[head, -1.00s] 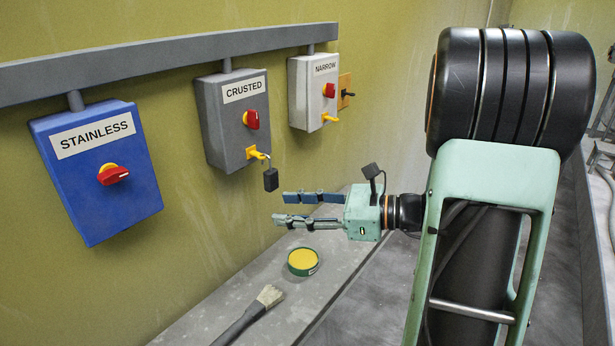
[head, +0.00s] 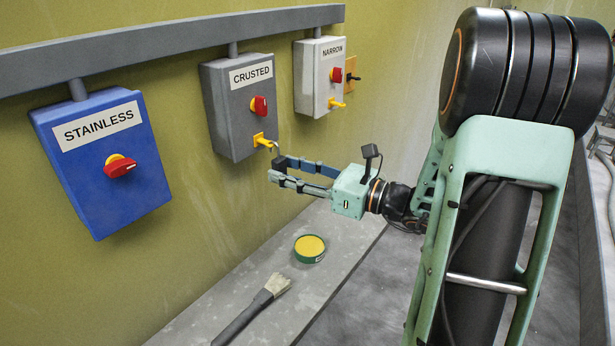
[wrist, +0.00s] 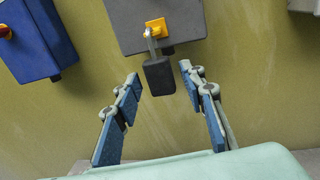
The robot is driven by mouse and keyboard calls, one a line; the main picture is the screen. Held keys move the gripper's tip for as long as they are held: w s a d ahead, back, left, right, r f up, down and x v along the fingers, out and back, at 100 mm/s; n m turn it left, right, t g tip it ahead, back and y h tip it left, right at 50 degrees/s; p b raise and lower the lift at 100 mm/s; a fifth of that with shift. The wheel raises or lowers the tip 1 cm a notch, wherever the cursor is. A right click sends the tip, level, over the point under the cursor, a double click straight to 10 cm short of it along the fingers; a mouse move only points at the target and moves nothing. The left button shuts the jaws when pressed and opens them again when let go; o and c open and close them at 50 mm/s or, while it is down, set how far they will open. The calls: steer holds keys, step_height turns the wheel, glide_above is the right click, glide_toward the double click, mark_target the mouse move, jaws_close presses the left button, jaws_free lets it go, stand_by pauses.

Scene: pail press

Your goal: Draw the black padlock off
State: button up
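The black padlock (wrist: 158,77) hangs by its silver shackle from the yellow hasp (wrist: 157,28) below the grey CRUSTED box (head: 238,112). My gripper (wrist: 160,82) is open, with one finger on each side of the padlock. In the wrist view a gap shows between the padlock and each fingertip, so it does not look gripped. In the head view my gripper (head: 275,167) reaches in from the right, and its fingers partly hide the padlock body. The shackle (head: 275,147) stays visible. A red switch knob (head: 259,106) sits above the hasp.
The blue STAINLESS box (head: 105,165) is at left and the pale NARROW box (head: 318,82) is to the right, both under a grey rail (head: 170,45). A green-rimmed yellow tin (head: 309,248) and a brush (head: 255,308) lie on the ledge below.

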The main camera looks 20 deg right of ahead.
steer(key=shift+w+a, duration=0.2)
steer(key=shift+w, duration=0.05)
steer(key=shift+c, duration=0.8)
jaws_close()
steer(key=shift+r, duration=0.1)
steer(key=shift+s+r+p, duration=0.1)
steer(key=shift+r+p, duration=2.25)
steer(key=shift+r, duration=0.4)
